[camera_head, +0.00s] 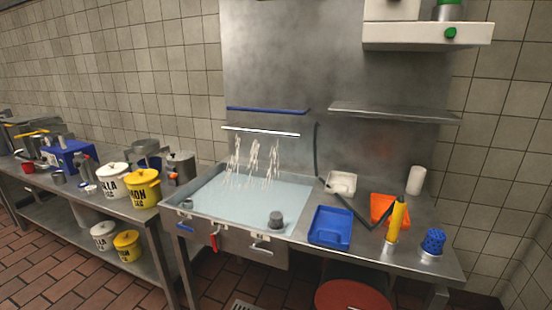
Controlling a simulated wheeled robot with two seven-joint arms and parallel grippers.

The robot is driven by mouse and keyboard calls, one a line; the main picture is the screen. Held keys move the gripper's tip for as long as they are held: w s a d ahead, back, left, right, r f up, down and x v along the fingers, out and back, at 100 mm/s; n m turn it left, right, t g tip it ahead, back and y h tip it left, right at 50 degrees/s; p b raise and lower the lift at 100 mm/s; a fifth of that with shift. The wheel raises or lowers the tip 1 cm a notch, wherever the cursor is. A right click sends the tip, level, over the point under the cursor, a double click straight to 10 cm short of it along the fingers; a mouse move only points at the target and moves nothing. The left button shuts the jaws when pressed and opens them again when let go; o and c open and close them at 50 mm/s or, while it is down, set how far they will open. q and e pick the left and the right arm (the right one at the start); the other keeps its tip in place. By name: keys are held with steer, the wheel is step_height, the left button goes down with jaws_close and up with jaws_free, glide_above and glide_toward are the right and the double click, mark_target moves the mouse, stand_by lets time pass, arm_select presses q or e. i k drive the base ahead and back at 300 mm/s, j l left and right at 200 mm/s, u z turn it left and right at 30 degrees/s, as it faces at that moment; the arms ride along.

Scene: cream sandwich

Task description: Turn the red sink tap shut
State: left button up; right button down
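The red sink tap (214,240) is a small red handle on the steel front panel of the sink, left of its middle. It points roughly downward. The sink (225,198) stands against the wall and holds pale blue water. Several streams of water (254,160) fall into it from a white bar (260,131) on the steel backsplash. A grey lever (261,249) sits on the same front panel, right of the red tap. Neither of my grippers is in view.
A blue tray (330,226), an orange container (383,208) and a yellow bottle (396,220) stand on the right counter. Yellow and white buckets (142,190) stand on the left table. A red round lid (353,297) is low at the front right.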

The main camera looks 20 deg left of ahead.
mark_target(213, 236)
steer(key=u, duration=1.2)
